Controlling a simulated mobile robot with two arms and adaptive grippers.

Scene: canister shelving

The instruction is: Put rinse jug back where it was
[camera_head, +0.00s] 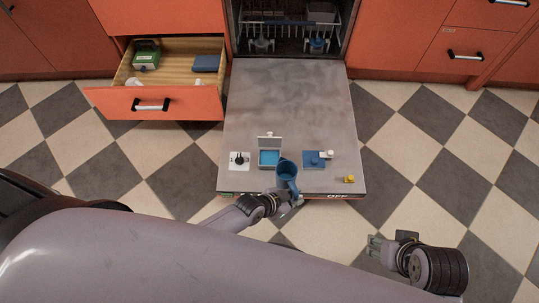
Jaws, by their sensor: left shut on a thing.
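The blue rinse jug (287,170) is upright over the outer edge of the lowered dishwasher door (285,100), its dark open top facing up. My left gripper (289,199) is shut on the jug at its near side; the fingertips are partly hidden. I cannot tell whether the jug touches the door. My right gripper (376,246) is apart from the door, over the floor at the lower right. It looks empty, but its opening is too small to judge.
On the door are an open-lidded blue compartment (269,157), a white plate with a black knob (239,160), a blue block (313,160) and a small yellow piece (349,179). An open drawer (190,105) at the left holds a green box (146,58) and a blue box (206,63).

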